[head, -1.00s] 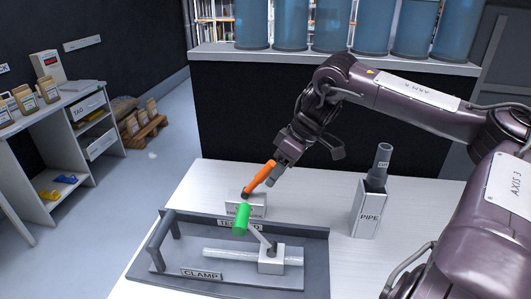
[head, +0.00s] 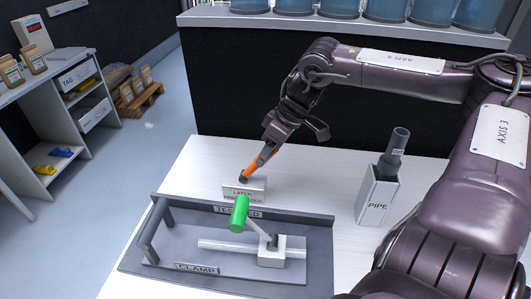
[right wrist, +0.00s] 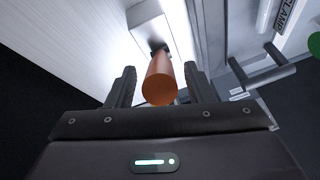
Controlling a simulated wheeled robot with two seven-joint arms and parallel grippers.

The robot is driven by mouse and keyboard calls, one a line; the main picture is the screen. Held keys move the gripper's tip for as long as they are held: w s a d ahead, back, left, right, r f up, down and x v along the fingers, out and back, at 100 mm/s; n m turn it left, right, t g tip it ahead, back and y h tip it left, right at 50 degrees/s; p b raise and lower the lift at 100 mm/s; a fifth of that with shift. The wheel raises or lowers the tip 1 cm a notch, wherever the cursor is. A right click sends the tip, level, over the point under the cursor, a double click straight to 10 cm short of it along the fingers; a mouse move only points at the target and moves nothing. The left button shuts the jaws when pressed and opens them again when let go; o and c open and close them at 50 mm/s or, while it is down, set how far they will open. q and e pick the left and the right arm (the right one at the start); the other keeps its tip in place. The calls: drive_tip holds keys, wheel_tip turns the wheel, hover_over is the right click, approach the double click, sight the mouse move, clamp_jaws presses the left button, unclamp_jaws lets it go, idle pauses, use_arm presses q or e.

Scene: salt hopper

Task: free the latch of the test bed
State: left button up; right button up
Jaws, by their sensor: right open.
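The latch block (head: 244,191), a pale block with a label reading "LATCH", stands at the back edge of the grey test bed (head: 325,240). An orange handle (head: 250,168) slants up from a dark pivot on it. My right gripper (head: 262,157) is at the handle's upper part. In the right wrist view the orange handle (right wrist: 160,82) lies between the two open fingers, with a gap on both sides. The green-gripped clamp lever (head: 239,213) stands tilted over the bed, in front of the latch block. My left gripper is not in view.
A clear tube (head: 222,245) lies in the bed by the clamp label (head: 197,268). A dark bar handle (head: 155,232) rises at the bed's left end. The pipe holder (head: 377,200) stands right of the bed. The white table between them is clear.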

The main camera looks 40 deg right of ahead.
drive_tip(key=shift+x, duration=0.75)
clamp_jaws()
